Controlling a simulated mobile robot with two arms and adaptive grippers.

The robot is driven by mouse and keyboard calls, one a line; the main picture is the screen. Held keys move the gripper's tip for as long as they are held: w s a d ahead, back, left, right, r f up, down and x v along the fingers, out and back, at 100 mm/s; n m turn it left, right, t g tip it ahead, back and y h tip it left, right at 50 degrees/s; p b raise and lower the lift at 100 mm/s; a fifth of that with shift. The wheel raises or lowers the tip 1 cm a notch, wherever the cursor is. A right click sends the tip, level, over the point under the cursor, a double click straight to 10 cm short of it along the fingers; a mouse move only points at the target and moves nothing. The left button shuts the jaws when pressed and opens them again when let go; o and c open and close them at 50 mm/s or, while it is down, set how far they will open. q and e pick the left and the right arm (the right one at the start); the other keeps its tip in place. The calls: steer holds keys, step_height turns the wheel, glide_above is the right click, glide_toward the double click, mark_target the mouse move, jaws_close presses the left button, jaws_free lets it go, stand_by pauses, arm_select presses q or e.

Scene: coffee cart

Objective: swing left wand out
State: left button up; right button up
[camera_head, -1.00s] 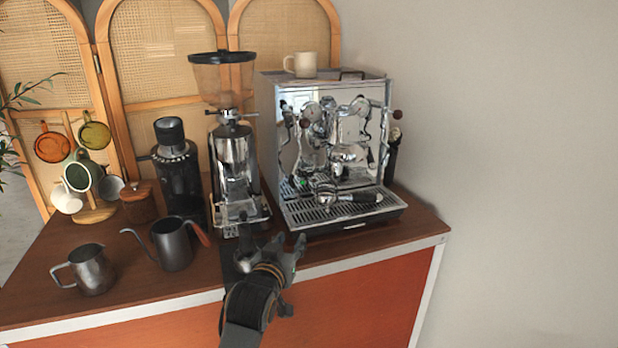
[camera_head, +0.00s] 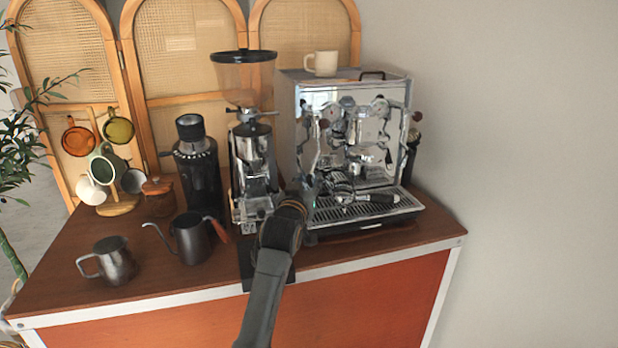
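The chrome espresso machine (camera_head: 350,115) stands at the right of the cart, and its left wand (camera_head: 313,155) hangs at the left of its front. The thin wand is hard to tell from the reflections on the chrome panel. My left gripper (camera_head: 303,192) is at the machine's lower left front corner, close to the lower end of the wand. I see it from behind, so its fingertips are mostly hidden, and I cannot tell whether it touches the wand. My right gripper is not in view.
A portafilter with a dark handle (camera_head: 376,198) sits above the drip tray (camera_head: 345,214). A grinder (camera_head: 254,165) stands just left of the machine. A kettle (camera_head: 190,238) and a steel pitcher (camera_head: 115,261) stand further left. A cup (camera_head: 321,63) is on top of the machine.

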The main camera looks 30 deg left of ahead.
arm_select(q)
steer(key=shift+w+a, duration=0.25)
steer(key=shift+w, duration=0.4)
jaws_close()
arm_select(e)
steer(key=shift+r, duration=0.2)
